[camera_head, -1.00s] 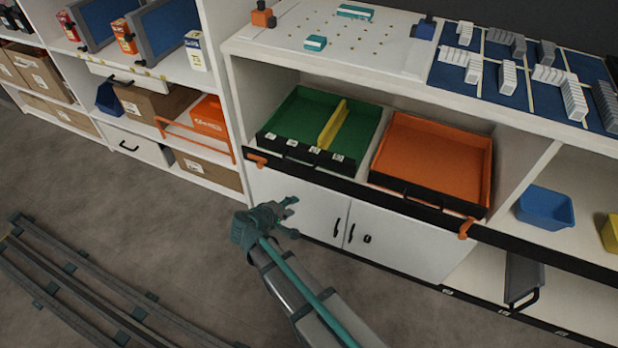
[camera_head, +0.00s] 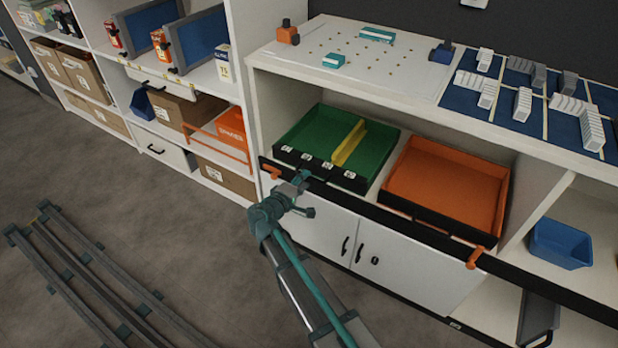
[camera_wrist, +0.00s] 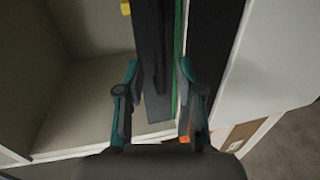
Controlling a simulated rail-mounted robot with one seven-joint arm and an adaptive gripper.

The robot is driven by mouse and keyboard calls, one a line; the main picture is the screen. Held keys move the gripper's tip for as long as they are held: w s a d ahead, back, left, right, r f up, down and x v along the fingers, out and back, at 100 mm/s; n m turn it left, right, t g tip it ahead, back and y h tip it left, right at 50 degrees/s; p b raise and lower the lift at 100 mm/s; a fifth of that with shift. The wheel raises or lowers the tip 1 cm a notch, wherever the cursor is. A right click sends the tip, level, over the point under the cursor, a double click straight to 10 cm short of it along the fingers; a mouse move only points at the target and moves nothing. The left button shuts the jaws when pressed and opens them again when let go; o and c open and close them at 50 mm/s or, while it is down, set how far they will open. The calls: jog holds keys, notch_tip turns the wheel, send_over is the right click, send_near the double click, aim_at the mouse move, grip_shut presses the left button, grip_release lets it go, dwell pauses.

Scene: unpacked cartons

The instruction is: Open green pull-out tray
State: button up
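The green pull-out tray (camera_head: 306,136) sits in the upper bay of the white cabinet. It has a yellow divider (camera_head: 349,143) and a black front with several white labels and a dark handle. My gripper (camera_head: 306,190) is just in front of and below that black front. In the wrist view my gripper (camera_wrist: 159,68) has its two fingers apart, with the dark tray front (camera_wrist: 147,42) and a thin green edge between and beyond them. I cannot tell whether either finger touches the handle. The gripper looks empty.
An orange tray (camera_head: 447,184) sits to the right of the green one. A black rail with orange end pieces (camera_head: 474,257) runs along the shelf front. White cupboard doors (camera_head: 405,265) lie below. Shelves with cartons stand at left.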

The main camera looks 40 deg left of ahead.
jog(key=shift+x, duration=1.75)
grip_shut()
